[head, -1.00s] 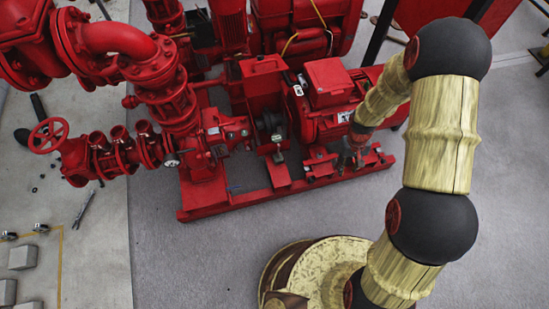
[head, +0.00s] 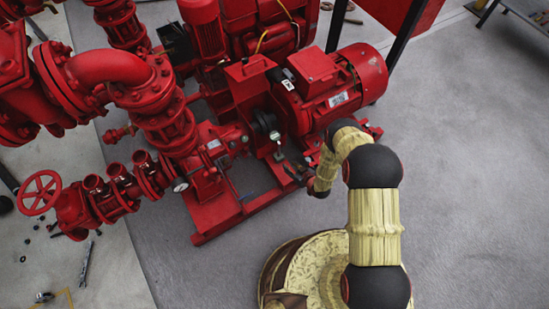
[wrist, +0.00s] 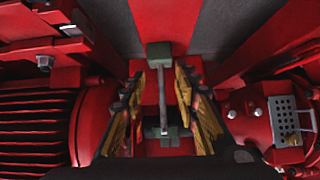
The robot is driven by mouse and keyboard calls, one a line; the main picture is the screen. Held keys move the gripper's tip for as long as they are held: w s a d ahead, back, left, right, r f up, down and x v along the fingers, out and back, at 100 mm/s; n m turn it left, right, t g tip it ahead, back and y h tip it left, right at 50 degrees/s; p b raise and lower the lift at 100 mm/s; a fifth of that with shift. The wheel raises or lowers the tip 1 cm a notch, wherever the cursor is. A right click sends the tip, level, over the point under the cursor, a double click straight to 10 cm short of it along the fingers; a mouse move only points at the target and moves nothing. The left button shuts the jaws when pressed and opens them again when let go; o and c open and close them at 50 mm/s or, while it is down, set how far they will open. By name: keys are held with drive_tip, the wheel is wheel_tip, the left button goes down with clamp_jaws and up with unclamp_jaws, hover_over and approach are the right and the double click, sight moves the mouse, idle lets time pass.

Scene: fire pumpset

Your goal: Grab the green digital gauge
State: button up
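A grey-green block-shaped thing (wrist: 158,54), which may be the green digital gauge, shows in the wrist view on a thin grey stem running down between my fingers. In the head view a small grey-green piece (head: 275,136) shows on the red pumpset, beside the coupling. My gripper (wrist: 161,88) is open, one yellow and dark finger on each side of the stem. There is a gap on both sides, and I cannot tell contact. In the head view my gripper (head: 296,172) is small and dark, just right of and below that piece. No display can be read.
The red motor (head: 330,85) stands right of the coupling. Red pipes and a valve wheel (head: 40,192) fill the left. In the wrist view a finned red body (wrist: 35,125) is close on the left and a perforated metal plate (wrist: 288,120) on the right. Grey floor (head: 460,180) is clear at right.

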sight(279, 146)
drive_tip(key=w+a+r+t+y, duration=0.2)
drive_tip(key=w+a+r+t, duration=0.15)
drive_tip(key=r, duration=0.25)
drive_tip(key=shift+g, duration=0.45)
drive_tip(key=b+x, duration=0.1)
drive_tip(key=x, duration=0.1)
drive_tip(key=b+x, duration=0.1)
drive_tip(key=x, duration=0.2)
drive_tip(key=d+b+x, duration=0.1)
drive_tip(key=b+x, duration=0.1)
drive_tip(key=shift+w+a+f, duration=0.15)
drive_tip(key=shift+w+a, duration=0.05)
drive_tip(key=shift+w, duration=0.3)
drive_tip(key=shift+c, duration=1.2)
clamp_jaws()
